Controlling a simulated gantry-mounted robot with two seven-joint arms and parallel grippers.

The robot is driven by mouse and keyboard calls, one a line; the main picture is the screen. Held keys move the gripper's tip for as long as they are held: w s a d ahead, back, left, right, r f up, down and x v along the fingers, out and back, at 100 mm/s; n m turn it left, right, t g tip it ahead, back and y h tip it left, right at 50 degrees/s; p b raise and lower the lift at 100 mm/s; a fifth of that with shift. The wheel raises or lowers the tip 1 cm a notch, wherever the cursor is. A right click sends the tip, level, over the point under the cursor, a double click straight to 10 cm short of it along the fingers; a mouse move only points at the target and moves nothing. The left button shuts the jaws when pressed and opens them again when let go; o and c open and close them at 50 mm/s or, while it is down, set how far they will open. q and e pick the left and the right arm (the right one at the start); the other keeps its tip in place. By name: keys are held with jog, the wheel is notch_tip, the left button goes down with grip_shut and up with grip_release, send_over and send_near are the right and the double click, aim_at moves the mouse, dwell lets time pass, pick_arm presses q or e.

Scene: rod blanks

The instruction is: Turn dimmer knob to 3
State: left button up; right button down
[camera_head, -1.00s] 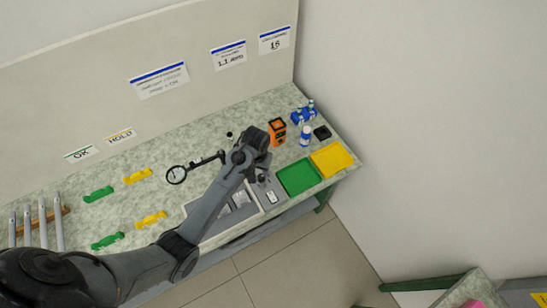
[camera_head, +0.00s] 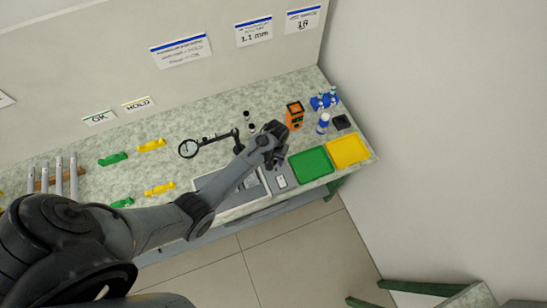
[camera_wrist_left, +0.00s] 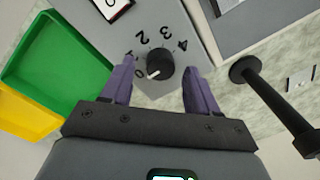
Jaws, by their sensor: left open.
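The dimmer knob (camera_wrist_left: 160,62) is a round black knob with a white pointer mark. It sits on a grey panel (camera_wrist_left: 178,18) with the digits 0 to 4 printed around it. The pointer mark is at the knob's lower left in the left wrist view, towards the 0. My left gripper (camera_wrist_left: 159,78) is open, with its two purple fingers on either side of the knob and gaps between them and it. In the head view my left gripper (camera_head: 277,158) is over the grey panel (camera_head: 281,178) and hides the knob. My right gripper is not in view.
A green tray (camera_head: 311,164) and a yellow tray (camera_head: 347,150) lie right of the panel. A magnifier on a black arm (camera_head: 190,148) stands left of the gripper. An orange device (camera_head: 295,116) and a blue-and-white bottle (camera_head: 323,123) stand behind.

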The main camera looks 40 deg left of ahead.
pick_arm(q)
jog(key=shift+f, duration=0.4)
jog(key=c, duration=1)
jog(key=shift+c, duration=0.2)
jog(key=shift+r, duration=0.1)
